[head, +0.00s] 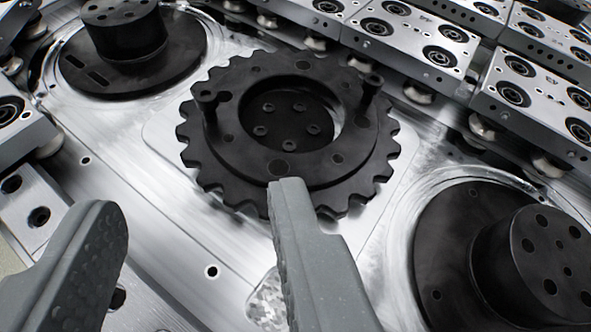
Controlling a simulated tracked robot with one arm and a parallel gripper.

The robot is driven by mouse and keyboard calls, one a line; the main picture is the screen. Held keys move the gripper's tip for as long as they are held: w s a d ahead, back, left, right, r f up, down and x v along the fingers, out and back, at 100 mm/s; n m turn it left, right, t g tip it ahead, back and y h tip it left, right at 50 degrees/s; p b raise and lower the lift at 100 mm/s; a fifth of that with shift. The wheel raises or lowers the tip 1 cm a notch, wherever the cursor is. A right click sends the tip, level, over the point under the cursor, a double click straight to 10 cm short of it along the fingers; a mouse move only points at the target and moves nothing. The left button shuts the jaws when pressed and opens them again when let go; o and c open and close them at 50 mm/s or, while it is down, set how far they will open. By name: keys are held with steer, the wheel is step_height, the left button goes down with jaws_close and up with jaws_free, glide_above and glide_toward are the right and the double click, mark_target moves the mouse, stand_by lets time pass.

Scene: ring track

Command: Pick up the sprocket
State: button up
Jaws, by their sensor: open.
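The sprocket (235,147) is a black toothed ring with two upright posts, in the upper middle of the head view. It lies flat on a pale metal plate, around a dark bolted centre with several screws. My gripper (195,215) is open and empty, with two grey fingers reaching up from the bottom of the view. The right finger's tip overlaps the sprocket's near edge in the picture. I cannot tell whether it touches. The left finger is apart from the sprocket, to its lower left.
A black round hub (130,50) stands at the upper left and another hub (530,260) at the lower right. Silver carriage blocks (415,35) line the track along the top and right. Another block (20,125) is at the left edge. Bare metal lies left of the sprocket.

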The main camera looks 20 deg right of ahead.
steer(key=f, duration=0.1)
glide_toward(206, 96)
steer(key=x, duration=0.3)
steer(key=shift+d+f, duration=0.2)
steer(key=shift+d, duration=0.15)
steer(key=shift+a+b+x, duration=0.2)
steer(key=shift+x, duration=1.05)
steer(key=shift+a+b+x, duration=0.15)
steer(key=shift+a+x, duration=0.05)
steer(key=shift+x, duration=1.05)
steer(key=shift+w+r, duration=0.1)
jaws_close()
